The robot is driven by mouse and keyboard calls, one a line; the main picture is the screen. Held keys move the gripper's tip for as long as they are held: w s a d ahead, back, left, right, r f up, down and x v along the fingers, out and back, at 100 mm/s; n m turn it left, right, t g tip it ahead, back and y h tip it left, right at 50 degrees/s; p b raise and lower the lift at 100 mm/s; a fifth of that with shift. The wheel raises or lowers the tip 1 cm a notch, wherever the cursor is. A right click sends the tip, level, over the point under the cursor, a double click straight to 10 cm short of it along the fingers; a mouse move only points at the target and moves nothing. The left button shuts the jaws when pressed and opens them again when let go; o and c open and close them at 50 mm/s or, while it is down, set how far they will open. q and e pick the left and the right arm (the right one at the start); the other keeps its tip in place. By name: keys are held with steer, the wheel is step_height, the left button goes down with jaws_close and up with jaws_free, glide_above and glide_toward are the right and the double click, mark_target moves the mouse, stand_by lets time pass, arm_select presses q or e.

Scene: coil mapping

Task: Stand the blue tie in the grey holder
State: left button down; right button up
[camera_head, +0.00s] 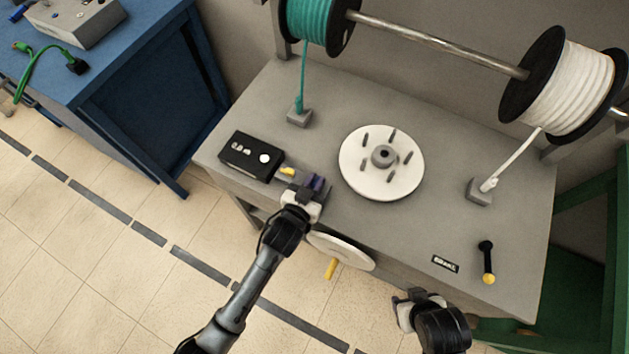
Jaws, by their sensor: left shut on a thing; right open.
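The blue tie (318,183) is a small dark blue piece at the front edge of the grey worktable, at the tips of my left gripper (306,192). My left gripper is shut on it. A small grey holder (303,178) lies just beyond the fingers, beside the black box; the gripper partly hides it. A small yellow piece (288,171) shows at its left side. I cannot tell whether the blue tie touches the holder or is inside it. My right gripper (408,302) is open and empty, in front of the table's front edge at the lower right.
A black box (251,156) with a white knob sits left of the holder. A white disc with several pegs (352,173) lies mid-table. Teal (308,18) and white (580,88) spools hang behind on a bar. A white wheel (345,251) with a yellow handle is at the front.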

arm_select(q)
steer(key=c, duration=1.1)
jaws_free()
steer(key=shift+s+a+f+g, duration=0.1)
steer(key=shift+f+g, duration=0.05)
steer(key=shift+f, duration=0.35)
steer(key=shift+s+a+f+g, duration=0.1)
steer(key=shift+f+g, duration=0.05)
steer(key=shift+f, duration=0.35)
steer(key=shift+c, duration=0.2)
arm_select(e)
steer(key=shift+a+f, duration=0.1)
arm_select(q)
steer(key=shift+o, duration=0.3)
steer(key=shift+s+r, duration=0.1)
steer(key=shift+r, duration=0.15)
steer(key=shift+o, duration=0.3)
steer(key=v, duration=0.1)
steer(key=p+v, duration=0.1)
steer(key=shift+s+r, duration=0.25)
steer(key=p+v, duration=0.1)
steer(key=v, duration=0.9)
steer(key=shift+s+r+p, duration=0.3)
steer(key=shift+s+p, duration=0.05)
arm_select(e)
step_height(320, 180, up, 3)
steer(key=shift+f, duration=0.15)
arm_select(q)
steer(key=shift+a, duration=0.1)
